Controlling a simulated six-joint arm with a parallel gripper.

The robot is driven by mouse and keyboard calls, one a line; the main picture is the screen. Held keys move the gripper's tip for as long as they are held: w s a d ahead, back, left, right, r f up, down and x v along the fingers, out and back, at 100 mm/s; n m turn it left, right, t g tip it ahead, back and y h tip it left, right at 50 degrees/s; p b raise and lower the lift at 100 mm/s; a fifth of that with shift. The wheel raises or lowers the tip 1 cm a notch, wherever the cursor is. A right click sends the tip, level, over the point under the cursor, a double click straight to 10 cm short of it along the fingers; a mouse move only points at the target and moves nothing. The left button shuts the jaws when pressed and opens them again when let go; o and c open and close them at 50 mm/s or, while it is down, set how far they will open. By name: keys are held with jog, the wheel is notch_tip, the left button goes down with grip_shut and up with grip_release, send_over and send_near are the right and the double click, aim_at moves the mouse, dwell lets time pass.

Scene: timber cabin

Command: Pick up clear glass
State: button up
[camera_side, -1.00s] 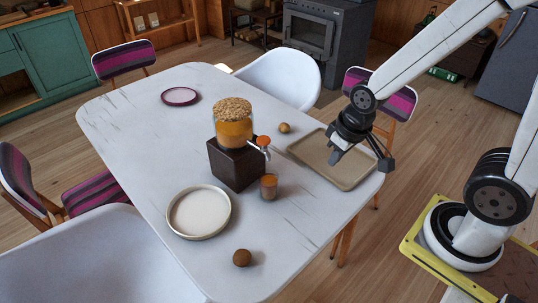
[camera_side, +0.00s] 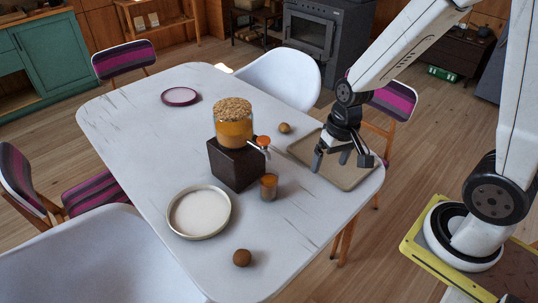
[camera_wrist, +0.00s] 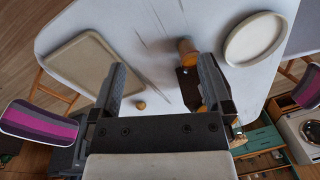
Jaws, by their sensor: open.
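The clear glass (camera_side: 268,187) stands upright on the white table, just in front of the dispenser's tap, and looks amber-brown. In the wrist view the glass (camera_wrist: 187,47) shows near the right finger, beyond the fingertips. My gripper (camera_side: 341,158) is open and empty, held above the beige tray to the right of the glass. In the wrist view its two fingers (camera_wrist: 163,72) are spread wide with nothing between them.
The amber dispenser (camera_side: 233,132) stands on a dark block (camera_side: 232,170) behind the glass. A pale plate (camera_side: 199,212), a brown ball (camera_side: 242,258), a small round fruit (camera_side: 285,128) and the beige tray (camera_side: 345,180) surround it. The table (camera_side: 310,215) is bare right of the glass.

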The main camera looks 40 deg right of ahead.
jog(key=w+f+m+g+y, duration=0.1)
jog(key=w+f+m+y, duration=0.55)
jog(key=m, duration=0.25)
jog(key=m+t+y, duration=0.4)
jog(key=m+t, duration=0.1)
jog(key=m, duration=0.5)
send_near(269, 178)
jog(key=s+a+r, duration=0.1)
jog(key=a+r, duration=0.1)
jog(key=a, duration=0.2)
jog(key=shift+f+x, duration=0.1)
jog(key=shift+x, duration=1.8)
jog(key=shift+f+x, duration=0.15)
jog(key=shift+x, duration=1.75)
jog(key=shift+d, duration=0.1)
jog(key=c, duration=1.3)
